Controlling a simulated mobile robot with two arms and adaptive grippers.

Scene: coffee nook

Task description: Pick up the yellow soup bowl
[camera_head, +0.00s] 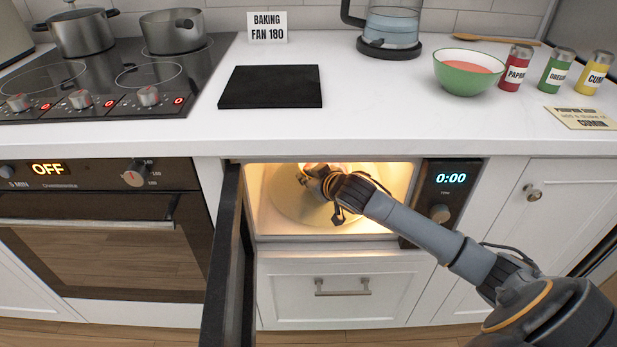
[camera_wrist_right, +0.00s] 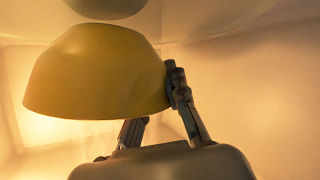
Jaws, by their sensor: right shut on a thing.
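The yellow soup bowl (camera_wrist_right: 98,75) fills much of the right wrist view, inside a warmly lit microwave (camera_head: 385,200). My right gripper (camera_head: 316,174) reaches into the open microwave in the head view. In the wrist view my right gripper (camera_wrist_right: 160,108) is shut on the bowl, with one finger against its side at the right and the other finger partly hidden behind it. In the head view the bowl is mostly hidden by the gripper and the microwave's upper edge. My left gripper is not in view.
The dark microwave door (camera_head: 228,265) stands open at the left of the cavity. The control panel (camera_head: 445,200) at its right reads 0:00. On the counter above are a green bowl (camera_head: 465,80), spice jars, a kettle (camera_head: 390,25) and a black board (camera_head: 270,87).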

